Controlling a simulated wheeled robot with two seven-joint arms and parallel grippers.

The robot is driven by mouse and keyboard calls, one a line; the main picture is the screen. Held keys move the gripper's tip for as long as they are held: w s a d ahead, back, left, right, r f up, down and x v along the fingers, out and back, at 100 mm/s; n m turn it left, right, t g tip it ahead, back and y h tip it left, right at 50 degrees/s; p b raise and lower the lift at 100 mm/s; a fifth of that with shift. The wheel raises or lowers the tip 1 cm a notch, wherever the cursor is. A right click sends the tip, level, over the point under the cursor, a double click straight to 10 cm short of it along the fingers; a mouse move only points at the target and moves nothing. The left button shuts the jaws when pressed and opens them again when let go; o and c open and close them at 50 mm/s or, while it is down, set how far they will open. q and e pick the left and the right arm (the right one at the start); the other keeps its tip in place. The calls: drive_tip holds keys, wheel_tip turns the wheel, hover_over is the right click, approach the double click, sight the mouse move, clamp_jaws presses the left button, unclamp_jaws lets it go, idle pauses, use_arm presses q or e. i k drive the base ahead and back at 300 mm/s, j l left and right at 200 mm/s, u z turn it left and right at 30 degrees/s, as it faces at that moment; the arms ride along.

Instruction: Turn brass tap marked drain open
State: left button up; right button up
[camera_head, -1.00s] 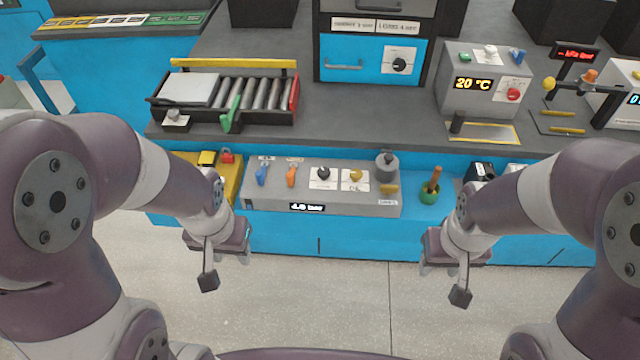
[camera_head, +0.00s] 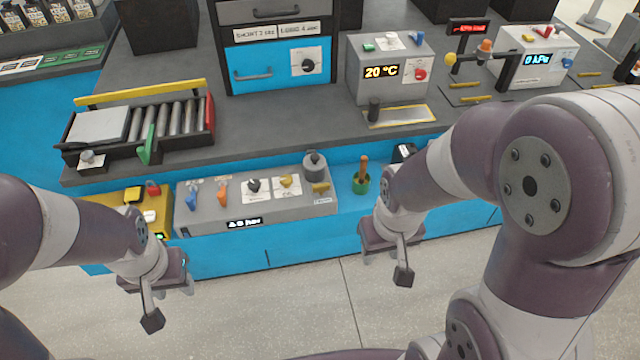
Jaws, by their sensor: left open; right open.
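The brass tap (camera_head: 320,187) is a small yellow handle at the right end of the grey control box, just below a grey cylinder (camera_head: 314,165). A small white label (camera_head: 323,200) sits under it, too small to read surely. My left gripper (camera_head: 157,284) is open and empty, in front of and below the box's left end. My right gripper (camera_head: 390,252) is open and empty, in front of the blue shelf, to the right of and below the tap. Neither gripper touches the tap.
The grey box (camera_head: 205,222) also carries blue and orange levers and black and yellow knobs. A green pot (camera_head: 361,184) with a wooden handle stands right of the tap. A yellow unit (camera_head: 160,228) sits at left. A roller conveyor (camera_head: 180,124) is on the bench above.

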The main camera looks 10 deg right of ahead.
sight(321, 188)
drive_tip(key=i+j+z, duration=0.2)
drive_tip(key=z, duration=0.15)
drive_tip(key=i+j+z, duration=0.2)
drive_tip(key=j+z, duration=0.15)
drive_tip(key=i+j+z, duration=0.1)
drive_tip(key=j+z, duration=0.35)
drive_tip(key=z, duration=1.1)
